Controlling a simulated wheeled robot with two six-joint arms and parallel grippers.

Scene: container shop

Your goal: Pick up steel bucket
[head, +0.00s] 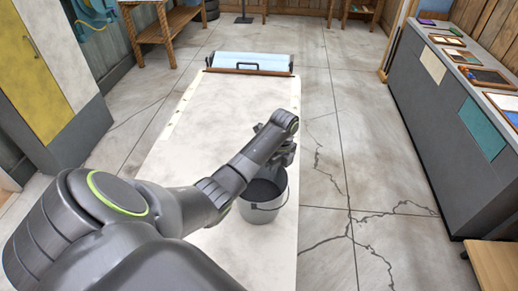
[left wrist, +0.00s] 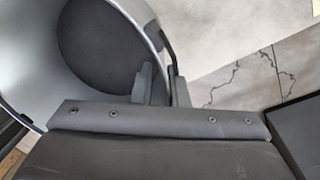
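The steel bucket (head: 264,211) is grey with a dark inside and a thin wire handle. It is upright at the right edge of the long white surface (head: 225,115). My left gripper (head: 281,157) is over the bucket's far rim in the head view. In the left wrist view the bucket (left wrist: 30,60) fills the upper left, and the left gripper (left wrist: 166,88) has its fingers close together, one inside and one outside the rim, beside the dark handle. The arm hides part of the rim. I cannot tell whether the bucket's bottom touches the surface. My right gripper is out of view.
A roll of light blue material (head: 250,60) lies at the far end of the white surface. A grey counter (head: 430,120) with framed samples stands at right, a yellow and grey cabinet (head: 35,65) at left. Cracked floor (head: 330,190) between surface and counter is clear.

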